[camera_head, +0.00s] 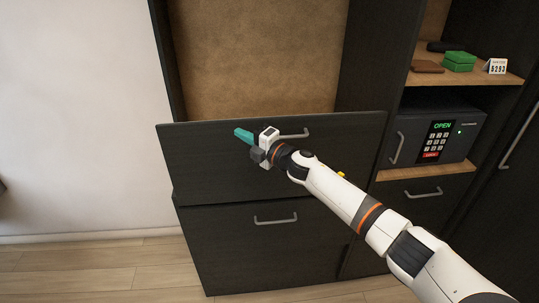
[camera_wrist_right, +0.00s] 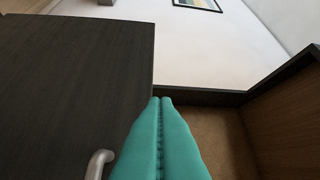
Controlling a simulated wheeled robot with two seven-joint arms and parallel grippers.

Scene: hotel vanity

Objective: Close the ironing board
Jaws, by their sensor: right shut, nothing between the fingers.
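No open ironing board with a visible ironing surface shows. A dark panel (camera_head: 210,160) with a metal handle (camera_head: 293,134) stands out a little at its top edge, below a brown-lined cabinet recess (camera_head: 260,55); I cannot tell whether it is the ironing board's front. My right gripper (camera_head: 243,135) is in front of this panel, left of the handle, its teal fingers shut and empty. In the right wrist view the shut fingers (camera_wrist_right: 161,101) point past the dark panel's edge (camera_wrist_right: 80,80), with the handle (camera_wrist_right: 97,165) at the lower left. My left gripper is out of view.
A lower dark panel (camera_head: 225,250) with its own handle lies beneath. At right are a safe (camera_head: 430,135) and a shelf (camera_head: 490,78) with a green box (camera_head: 459,61) and a small number card (camera_head: 497,66). The wall and floor at left are clear.

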